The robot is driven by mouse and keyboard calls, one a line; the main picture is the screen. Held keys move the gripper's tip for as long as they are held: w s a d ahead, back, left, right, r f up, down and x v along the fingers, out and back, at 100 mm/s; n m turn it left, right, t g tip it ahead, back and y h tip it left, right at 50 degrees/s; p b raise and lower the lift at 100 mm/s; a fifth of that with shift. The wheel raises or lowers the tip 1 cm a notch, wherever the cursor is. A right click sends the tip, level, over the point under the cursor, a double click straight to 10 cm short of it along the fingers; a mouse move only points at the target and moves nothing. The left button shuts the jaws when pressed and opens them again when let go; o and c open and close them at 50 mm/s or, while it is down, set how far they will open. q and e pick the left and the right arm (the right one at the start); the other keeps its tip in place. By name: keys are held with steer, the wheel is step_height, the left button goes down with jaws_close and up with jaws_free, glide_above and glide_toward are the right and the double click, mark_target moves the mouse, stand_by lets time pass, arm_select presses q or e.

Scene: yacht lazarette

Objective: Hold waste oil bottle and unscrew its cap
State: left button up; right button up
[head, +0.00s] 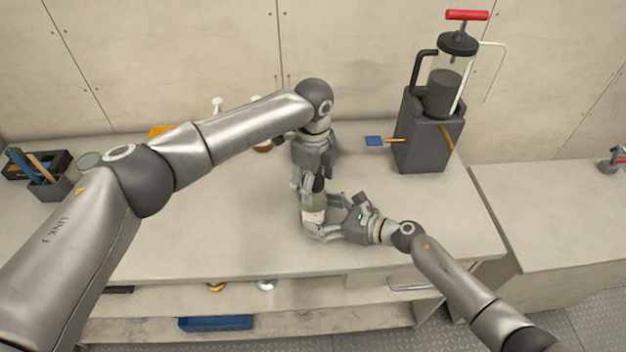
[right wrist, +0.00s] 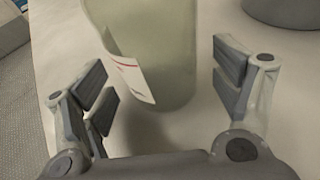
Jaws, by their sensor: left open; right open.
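The waste oil bottle (head: 314,214) stands upright on the bench near its front edge. In the right wrist view the bottle (right wrist: 165,45) is pale green with a white and red label. My right gripper (head: 325,220) is open, low at the bottle's right side. In its wrist view the bottle is between and ahead of the spread finger pads, with gaps at both sides. My left gripper (head: 309,184) is open and points down over the bottle's top. Its fingers are around the dark cap (head: 319,184), which they partly hide; I cannot tell whether they touch it.
A dark grey block (head: 422,135) with an oil extractor pump (head: 447,80) stands at the back right. A blue-ended tool (head: 375,141) sticks out at its left. A tool holder (head: 48,185) is at the far left. A blue tray (head: 215,323) lies on the shelf below.

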steer(key=shift+x, duration=0.85)
steer(key=c, duration=0.9)
arm_select(q)
steer(key=c, duration=1.1)
steer(key=shift+c, duration=0.7)
arm_select(e)
steer(key=o, duration=0.3)
steer(key=c, duration=0.8)
steer(key=shift+c, duration=0.2)
